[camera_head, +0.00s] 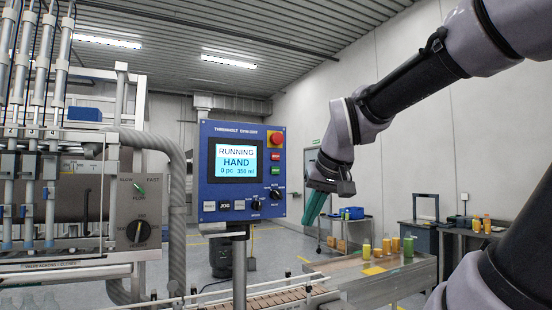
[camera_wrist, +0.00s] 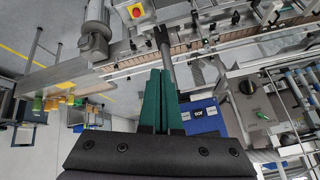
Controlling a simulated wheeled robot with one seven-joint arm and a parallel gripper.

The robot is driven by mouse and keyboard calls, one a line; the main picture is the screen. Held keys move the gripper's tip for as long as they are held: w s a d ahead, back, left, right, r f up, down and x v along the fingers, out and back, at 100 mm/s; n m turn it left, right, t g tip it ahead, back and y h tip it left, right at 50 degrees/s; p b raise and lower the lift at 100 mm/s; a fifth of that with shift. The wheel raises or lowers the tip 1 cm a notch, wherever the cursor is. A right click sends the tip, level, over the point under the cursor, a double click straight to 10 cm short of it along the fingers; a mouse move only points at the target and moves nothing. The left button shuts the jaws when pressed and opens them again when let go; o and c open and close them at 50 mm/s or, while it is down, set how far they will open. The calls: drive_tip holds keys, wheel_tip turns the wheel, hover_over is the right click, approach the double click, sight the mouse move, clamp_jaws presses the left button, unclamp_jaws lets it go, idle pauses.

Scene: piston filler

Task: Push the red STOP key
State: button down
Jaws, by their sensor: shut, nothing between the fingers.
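The blue control panel (camera_head: 206,160) stands left of centre in the head view. Its screen (camera_head: 236,161) reads RUNNING, HAND, 0 pc, 350 ml. On its right side a small red key (camera_head: 276,156) sits below the red mushroom button (camera_head: 276,139) and above a green key (camera_head: 275,170). The red key's lettering is too small to read. My gripper (camera_head: 307,222) has teal fingers, shut and empty, pointing down to the right of the panel and apart from it in the picture. In the wrist view the fingers (camera_wrist: 161,73) are together.
The filling machine (camera_head: 140,195) stands at left, a conveyor (camera_head: 270,300) below. A table with yellow and green containers (camera_head: 366,251) is at right.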

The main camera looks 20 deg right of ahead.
sight(278, 154)
drive_tip(key=w+d+r+n+t+h, duration=0.1)
drive_tip(key=w+r+n, duration=0.4)
drive_tip(key=w, duration=0.5)
drive_tip(key=w+d+r+n+t+h, duration=0.1)
drive_tip(key=w+d+r+n+h, duration=0.2)
drive_tip(key=w+r+n, duration=0.3)
drive_tip(key=w+d+r+n+t+h, duration=0.1)
drive_tip(key=w+r+n, duration=0.4)
drive_tip(key=w, duration=0.9)
drive_tip(key=shift+w+d+r+n+t+h, duration=0.2)
drive_tip(key=shift+d+r+n+t+h, duration=0.1)
drive_tip(key=shift+d+r+h, duration=0.3)
drive_tip(key=shift+w+d+f, duration=0.1)
drive_tip(key=shift+w+a, duration=0.25)
drive_tip(key=shift+w, duration=1.15)
drive_tip(key=shift+w+a, duration=0.2)
drive_tip(key=shift+w, duration=1.25)
drive_tip(key=shift+w+a, duration=0.25)
drive_tip(key=shift+w, duration=1.15)
drive_tip(key=shift+w, duration=0.4)
drive_tip(key=shift+w+a, duration=0.15)
drive_tip(key=shift+w, duration=0.25)
drive_tip(key=shift+s, duration=0.8)
